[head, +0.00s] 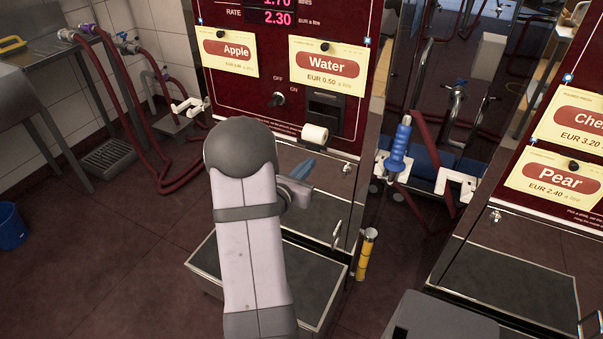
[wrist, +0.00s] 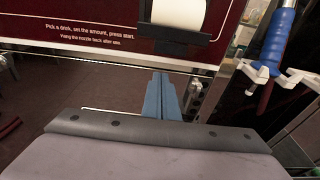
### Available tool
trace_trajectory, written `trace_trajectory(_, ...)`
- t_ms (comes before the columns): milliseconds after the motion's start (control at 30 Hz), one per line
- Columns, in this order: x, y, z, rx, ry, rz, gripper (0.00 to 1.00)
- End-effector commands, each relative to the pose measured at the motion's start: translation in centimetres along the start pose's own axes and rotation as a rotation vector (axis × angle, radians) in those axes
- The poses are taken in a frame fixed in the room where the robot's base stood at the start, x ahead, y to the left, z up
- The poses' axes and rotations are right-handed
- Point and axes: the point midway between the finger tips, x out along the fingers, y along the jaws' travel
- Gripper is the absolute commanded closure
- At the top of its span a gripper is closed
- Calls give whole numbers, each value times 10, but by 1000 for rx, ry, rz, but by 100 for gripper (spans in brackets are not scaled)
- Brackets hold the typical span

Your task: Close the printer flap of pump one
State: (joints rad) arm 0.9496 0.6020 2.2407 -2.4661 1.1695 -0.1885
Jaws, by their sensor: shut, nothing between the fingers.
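The black printer (head: 327,108) is on the red front of pump one, under the Water card. A white paper roll (head: 315,134) sits exposed at its lower front. In the wrist view, the paper roll (wrist: 178,11) rests above a dark flap (wrist: 168,35) that sticks out from the panel, so the flap looks open. My gripper (head: 303,168) has blue fingers and is below the paper roll in the head view, apart from it. In the wrist view, my gripper (wrist: 161,98) is shut and empty, with its fingers pointing toward the panel's lower edge beneath the flap.
A switch knob (head: 278,99) is left of the printer. A blue nozzle (head: 398,145) hangs in a white holder to the right. A metal handle (head: 337,234) and a yellow cylinder (head: 366,254) are lower down. A dark platform (head: 205,268) lies below my arm.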

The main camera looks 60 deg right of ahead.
Motion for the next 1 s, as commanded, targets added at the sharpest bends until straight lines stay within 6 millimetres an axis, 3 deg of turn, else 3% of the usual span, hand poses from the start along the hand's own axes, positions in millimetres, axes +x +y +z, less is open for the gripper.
trace_trajectory(33,-4,1,12,2,-3,2,100)
trace_trajectory(233,-10,1,26,1,-2,2,100)
trace_trajectory(1000,-13,1,34,1,23,1,100)
